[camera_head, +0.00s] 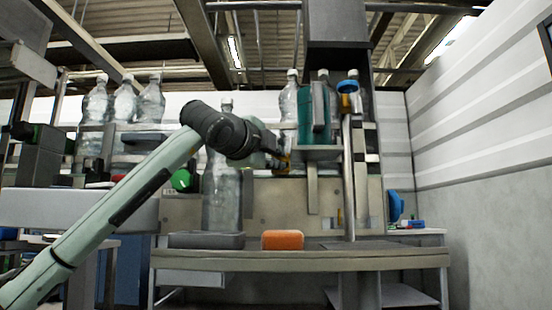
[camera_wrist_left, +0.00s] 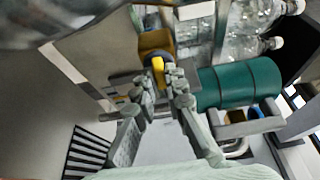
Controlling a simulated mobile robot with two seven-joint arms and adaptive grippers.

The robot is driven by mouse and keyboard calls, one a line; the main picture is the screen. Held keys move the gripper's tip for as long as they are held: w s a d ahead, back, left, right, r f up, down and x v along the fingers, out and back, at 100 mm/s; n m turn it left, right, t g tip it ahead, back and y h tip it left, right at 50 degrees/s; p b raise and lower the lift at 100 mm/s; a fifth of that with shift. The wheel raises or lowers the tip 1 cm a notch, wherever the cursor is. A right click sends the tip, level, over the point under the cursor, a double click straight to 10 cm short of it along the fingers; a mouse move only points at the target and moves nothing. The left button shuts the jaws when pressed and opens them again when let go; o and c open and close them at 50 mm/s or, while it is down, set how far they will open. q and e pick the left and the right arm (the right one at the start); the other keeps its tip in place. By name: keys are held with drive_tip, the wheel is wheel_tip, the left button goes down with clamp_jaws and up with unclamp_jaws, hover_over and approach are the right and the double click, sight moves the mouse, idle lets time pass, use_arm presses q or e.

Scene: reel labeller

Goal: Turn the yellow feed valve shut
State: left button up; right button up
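The yellow feed valve (camera_wrist_left: 158,70) shows in the left wrist view as a small yellow handle in front of an amber-brown rounded part. In the head view the valve (camera_head: 286,158) is a small yellow-orange patch, partly hidden by my left gripper. My left gripper (camera_head: 274,157) reaches it from the left. In the left wrist view the two fingertips of my left gripper (camera_wrist_left: 161,86) are close together, one on each side of the yellow handle. Whether they press on it I cannot tell. My right gripper is in neither view.
A green cylinder (camera_wrist_left: 240,84) sits right beside the fingers; it also shows in the head view (camera_head: 314,112). Clear bottles (camera_head: 151,100) stand behind, and a large one (camera_head: 221,195) stands below my wrist. An orange block (camera_head: 282,240) lies on the bench (camera_head: 400,256).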

use_arm(q)
clamp_jaws()
drive_tip(key=shift+r+m+g+y+p, duration=0.2)
drive_tip(key=shift+m+g+y+p, duration=0.15)
drive_tip(key=shift+m, duration=0.65)
drive_tip(key=shift+f+m, duration=0.1)
drive_tip(key=shift+m, duration=0.2)
drive_tip(key=o, duration=0.6)
unclamp_jaws()
drive_tip(key=v, duration=1.2)
